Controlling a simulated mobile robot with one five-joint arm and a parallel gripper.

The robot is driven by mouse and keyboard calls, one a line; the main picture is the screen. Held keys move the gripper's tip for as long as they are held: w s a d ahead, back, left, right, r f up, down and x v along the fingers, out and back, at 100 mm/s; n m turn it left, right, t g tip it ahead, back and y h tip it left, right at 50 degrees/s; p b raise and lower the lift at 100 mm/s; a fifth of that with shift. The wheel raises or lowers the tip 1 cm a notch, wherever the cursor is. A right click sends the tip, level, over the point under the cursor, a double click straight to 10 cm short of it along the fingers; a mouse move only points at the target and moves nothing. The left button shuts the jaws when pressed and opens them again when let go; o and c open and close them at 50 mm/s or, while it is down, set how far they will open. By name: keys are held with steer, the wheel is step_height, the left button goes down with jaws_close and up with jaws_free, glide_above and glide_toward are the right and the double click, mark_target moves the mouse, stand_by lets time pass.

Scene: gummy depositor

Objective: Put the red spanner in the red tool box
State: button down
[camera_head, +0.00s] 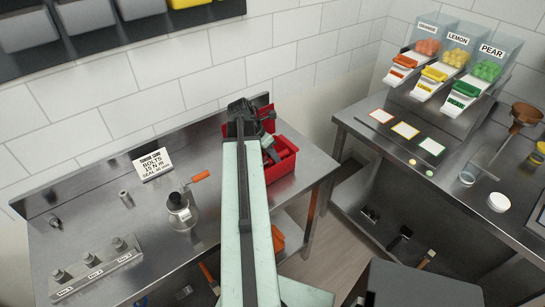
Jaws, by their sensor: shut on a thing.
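The red tool box (283,172) stands open on the steel bench, just right of my pale arm. Its left part is hidden behind the arm. Red and grey items show inside it. My gripper (250,112) is dark and is over the far left part of the box, seen from behind. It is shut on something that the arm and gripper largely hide. The red spanner cannot be clearly made out apart from the red box.
A second bench (440,190) with gummy bins (457,58) is at the right. The tiled wall is close behind.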

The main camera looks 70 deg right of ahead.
steer(key=shift+f, duration=0.35)
steer(key=c, duration=1.2)
jaws_free()
steer(key=shift+r, duration=0.1)
steer(key=shift+r+p, duration=0.35)
steer(key=shift+r, duration=0.2)
steer(key=p+v, duration=1.1)
steer(key=v, duration=0.1)
